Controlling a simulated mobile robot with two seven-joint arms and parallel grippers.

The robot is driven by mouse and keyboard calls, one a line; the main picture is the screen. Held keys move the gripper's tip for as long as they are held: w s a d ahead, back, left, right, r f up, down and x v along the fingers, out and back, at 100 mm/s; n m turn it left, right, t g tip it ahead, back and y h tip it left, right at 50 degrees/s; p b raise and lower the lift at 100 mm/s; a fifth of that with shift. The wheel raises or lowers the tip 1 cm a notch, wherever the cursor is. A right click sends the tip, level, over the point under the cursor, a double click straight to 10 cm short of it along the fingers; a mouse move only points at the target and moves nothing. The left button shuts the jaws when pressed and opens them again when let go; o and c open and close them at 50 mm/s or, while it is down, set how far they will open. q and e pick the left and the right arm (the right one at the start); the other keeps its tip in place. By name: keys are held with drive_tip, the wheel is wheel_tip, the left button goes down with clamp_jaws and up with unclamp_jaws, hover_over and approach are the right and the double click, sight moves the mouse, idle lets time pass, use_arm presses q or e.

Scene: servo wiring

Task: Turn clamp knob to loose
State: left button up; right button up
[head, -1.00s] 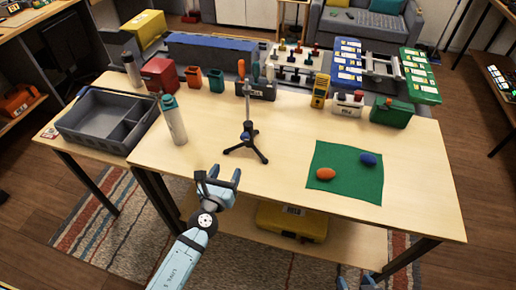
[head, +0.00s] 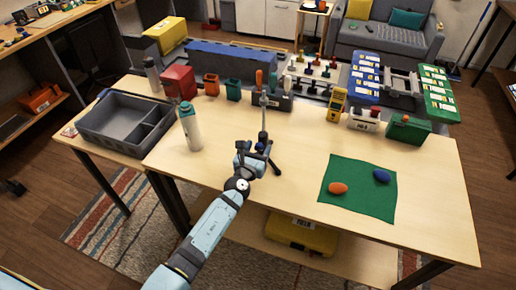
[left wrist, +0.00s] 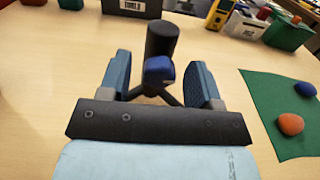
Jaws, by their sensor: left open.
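The clamp knob (left wrist: 159,70) is a small blue piece on the side of a dark upright post (left wrist: 162,40). The post stands on a black tripod base (head: 275,167) on the wooden table. My left gripper (left wrist: 160,78) is open, with its two blue-padded fingers on either side of the knob and a gap visible at each side. In the head view my left gripper (head: 254,152) is in front of the stand and hides much of its lower part. The knob's turn position cannot be read. My right gripper is not in view.
A green mat (head: 358,202) with an orange object (head: 338,188) and a blue object (head: 381,175) lies to the right. A white bottle (head: 191,128) and a grey tray (head: 92,134) stand to the left. Several containers and tools line the back edge.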

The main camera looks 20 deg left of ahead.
use_arm(q)
drive_tip(key=shift+w, duration=0.15)
drive_tip(key=c, duration=0.9)
drive_tip(key=shift+c, duration=0.2)
